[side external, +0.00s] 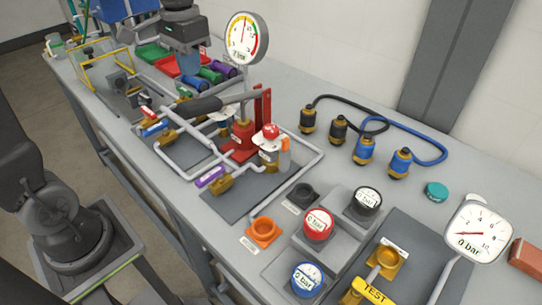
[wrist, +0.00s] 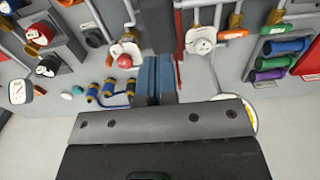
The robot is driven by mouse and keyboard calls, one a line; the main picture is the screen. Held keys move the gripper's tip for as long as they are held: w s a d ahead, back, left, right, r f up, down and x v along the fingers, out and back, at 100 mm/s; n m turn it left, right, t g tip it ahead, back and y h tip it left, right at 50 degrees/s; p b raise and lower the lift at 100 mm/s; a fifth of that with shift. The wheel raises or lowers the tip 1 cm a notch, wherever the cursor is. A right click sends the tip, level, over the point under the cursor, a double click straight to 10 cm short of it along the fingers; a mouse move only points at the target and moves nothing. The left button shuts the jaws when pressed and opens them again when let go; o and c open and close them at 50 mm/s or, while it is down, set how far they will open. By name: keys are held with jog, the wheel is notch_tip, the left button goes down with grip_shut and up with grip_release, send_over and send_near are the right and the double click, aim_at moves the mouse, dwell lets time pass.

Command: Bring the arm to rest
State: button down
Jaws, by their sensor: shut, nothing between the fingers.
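From the side, I cannot tell whether the fingertips touch anything below.
A pump rig with a red hand pump (side external: 243,137) and grey pipes stands mid-bench. Blue and black hoses (side external: 410,160) lie behind it. Small gauges (side external: 319,224) stand at the front.

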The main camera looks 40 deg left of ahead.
jog(key=shift+r, duration=0.4)
jog(key=shift+s+d, duration=0.2)
jog(key=shift+s, duration=0.05)
jog(key=s+d+f+t, duration=0.2)
jog(key=s+d, duration=0.1)
jog(key=s, duration=0.3)
jog(key=s+d+f+t, duration=0.2)
jog(key=s+d+t, duration=0.1)
jog(key=s, duration=0.3)
jog(key=shift+s+d+t, duration=0.3)
jog(key=shift+s+d, duration=0.05)
jog(key=shift+s, duration=0.05)
